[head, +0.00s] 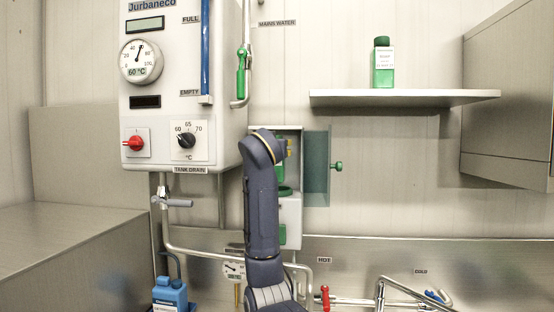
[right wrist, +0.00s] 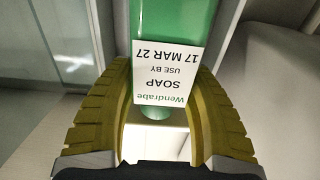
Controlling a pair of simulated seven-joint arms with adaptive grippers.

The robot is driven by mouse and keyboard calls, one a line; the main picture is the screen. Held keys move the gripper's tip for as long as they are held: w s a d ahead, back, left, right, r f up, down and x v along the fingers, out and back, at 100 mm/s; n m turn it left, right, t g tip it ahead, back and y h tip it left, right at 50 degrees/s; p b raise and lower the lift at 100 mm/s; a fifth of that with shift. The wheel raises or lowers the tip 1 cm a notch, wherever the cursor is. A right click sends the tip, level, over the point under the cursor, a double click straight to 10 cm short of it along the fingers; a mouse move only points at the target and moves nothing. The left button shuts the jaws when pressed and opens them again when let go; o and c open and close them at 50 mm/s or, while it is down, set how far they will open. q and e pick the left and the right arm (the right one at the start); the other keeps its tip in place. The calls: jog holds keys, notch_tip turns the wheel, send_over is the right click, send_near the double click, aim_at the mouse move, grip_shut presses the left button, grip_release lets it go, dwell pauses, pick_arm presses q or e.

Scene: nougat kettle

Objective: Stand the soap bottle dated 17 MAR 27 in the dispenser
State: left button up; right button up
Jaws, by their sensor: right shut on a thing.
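In the right wrist view, my right gripper (right wrist: 150,70) is shut on a green soap bottle (right wrist: 178,18). Its white label (right wrist: 165,72) reads Wendrabe, SOAP, USE BY 17 MAR 27, upside down in the picture. In the head view, the dispenser (head: 291,208) is a pale wall box with green parts inside. Its teal see-through door (head: 316,165) stands open to the right. My right arm covers the dispenser's left part and hides the gripper. A green patch shows inside beside the arm; I cannot tell whether it is the held bottle. My left gripper is out of view.
Another green bottle (head: 383,66) stands upright on the wall shelf (head: 405,97); its date is too small to read. The tank unit (head: 177,105) hangs at upper left. A blue container (head: 170,296) and pipes with a red-handled valve (head: 325,297) lie low in view.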

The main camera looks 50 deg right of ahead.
jog(key=shift+w+d+f, duration=0.45)
jog(key=shift+d+f, duration=0.25)
jog(key=shift+f, duration=0.2)
jog(key=shift+w+d+f, duration=0.4)
jog(key=shift+d+f, duration=0.3)
jog(key=shift+f, duration=0.15)
jog(key=shift+f, duration=0.1)
jog(key=o, duration=1.5)
jog(key=shift+o, duration=0.2)
jog(key=v, duration=1.2)
